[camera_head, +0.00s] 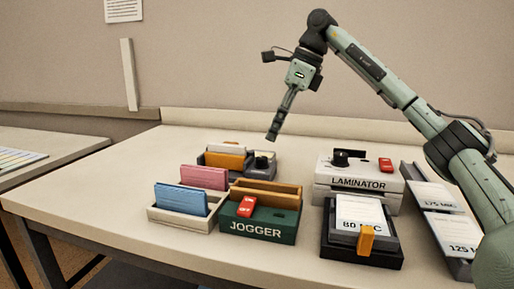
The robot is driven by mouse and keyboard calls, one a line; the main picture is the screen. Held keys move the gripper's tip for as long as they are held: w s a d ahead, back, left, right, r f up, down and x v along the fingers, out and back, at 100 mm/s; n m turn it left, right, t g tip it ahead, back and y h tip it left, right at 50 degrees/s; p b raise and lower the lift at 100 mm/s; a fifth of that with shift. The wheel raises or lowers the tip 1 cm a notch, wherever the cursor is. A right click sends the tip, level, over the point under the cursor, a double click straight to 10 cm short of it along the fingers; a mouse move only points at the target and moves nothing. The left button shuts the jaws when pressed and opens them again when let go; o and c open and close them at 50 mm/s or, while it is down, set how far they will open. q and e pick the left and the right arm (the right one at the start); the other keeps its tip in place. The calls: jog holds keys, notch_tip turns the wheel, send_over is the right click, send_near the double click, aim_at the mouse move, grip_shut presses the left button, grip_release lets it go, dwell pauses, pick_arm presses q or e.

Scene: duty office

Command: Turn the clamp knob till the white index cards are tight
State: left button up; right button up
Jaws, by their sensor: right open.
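White index cards (232,144) show as a narrow strip in the rear holder, behind the orange cards; most of them is hidden. A small dark grey unit with a round knob (262,160) stands just right of that holder. It looks like the clamp knob, but it is small in view. My right gripper (273,134) points down above and behind the unit, apart from it and seen nearly edge-on. It is open, with nothing in it. My left gripper is out of view.
Orange cards (224,161), pink cards (204,177) and blue cards (181,199) stand in holders. The green jogger (258,225) with a red switch is in front. The laminator (359,184), a black tray with a pouch (361,247) and sloped trays stand right.

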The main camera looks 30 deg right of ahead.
aim_at(263, 157)
jog(key=f, duration=0.2)
jog(key=shift+a+f, duration=0.35)
jog(key=shift+a, duration=0.05)
jog(key=x, duration=0.3)
jog(key=shift+w+f, duration=0.15)
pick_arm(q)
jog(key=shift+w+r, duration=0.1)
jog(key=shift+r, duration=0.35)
pick_arm(e)
jog(key=shift+w+a+f, duration=0.15)
jog(key=shift+f, duration=0.15)
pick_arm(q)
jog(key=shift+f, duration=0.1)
pick_arm(e)
jog(key=shift+c, duration=0.5)
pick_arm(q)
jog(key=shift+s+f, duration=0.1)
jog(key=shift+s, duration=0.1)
pick_arm(e)
grip_shut()
